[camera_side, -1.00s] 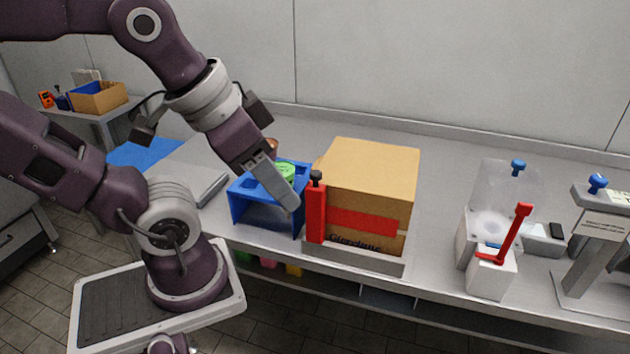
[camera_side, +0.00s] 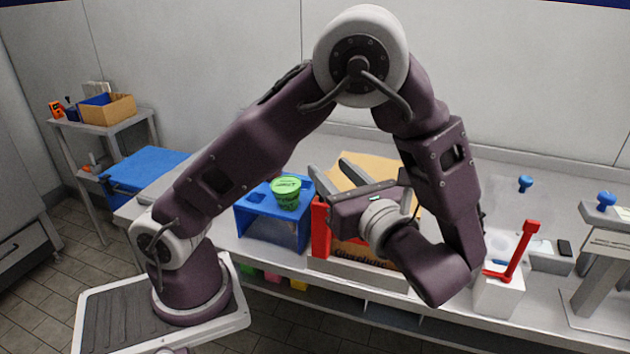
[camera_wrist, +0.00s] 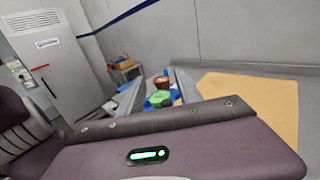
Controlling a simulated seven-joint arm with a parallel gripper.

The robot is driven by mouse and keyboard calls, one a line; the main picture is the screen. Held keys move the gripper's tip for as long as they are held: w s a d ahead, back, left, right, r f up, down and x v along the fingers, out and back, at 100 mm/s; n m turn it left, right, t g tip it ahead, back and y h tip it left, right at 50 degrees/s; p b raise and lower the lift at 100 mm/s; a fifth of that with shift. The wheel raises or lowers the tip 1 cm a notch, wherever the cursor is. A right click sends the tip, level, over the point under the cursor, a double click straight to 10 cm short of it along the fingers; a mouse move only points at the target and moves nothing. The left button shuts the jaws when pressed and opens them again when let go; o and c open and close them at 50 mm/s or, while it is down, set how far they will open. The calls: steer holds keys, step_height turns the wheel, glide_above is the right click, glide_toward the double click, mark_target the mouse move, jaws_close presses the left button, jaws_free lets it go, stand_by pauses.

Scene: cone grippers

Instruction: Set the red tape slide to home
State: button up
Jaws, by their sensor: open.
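The red tape slide (camera_side: 320,232) stands upright at the left end of its grey base (camera_side: 360,272), by the front left corner of the cardboard box (camera_side: 383,165). A red tape strip on the box front is mostly covered by my wrist. My gripper (camera_side: 329,168) is open and empty, above the slide and box, with its fingers pointing to the back left. In the wrist view my two fingers (camera_wrist: 155,84) are apart, with the box (camera_wrist: 250,105) to the right. The slide does not show there.
A blue stand (camera_side: 262,222) with a green tub (camera_side: 286,192) is left of the box. A white device with a red lever (camera_side: 523,248) stands to the right, beside a grey post with a blue knob (camera_side: 606,199). A side table (camera_side: 100,125) holds an open box.

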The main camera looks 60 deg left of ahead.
step_height(320, 180, down, 5)
steer(key=a, duration=0.7)
steer(key=shift+f, duration=0.3)
jaws_close()
steer(key=shift+s, duration=0.1)
stand_by(0.8)
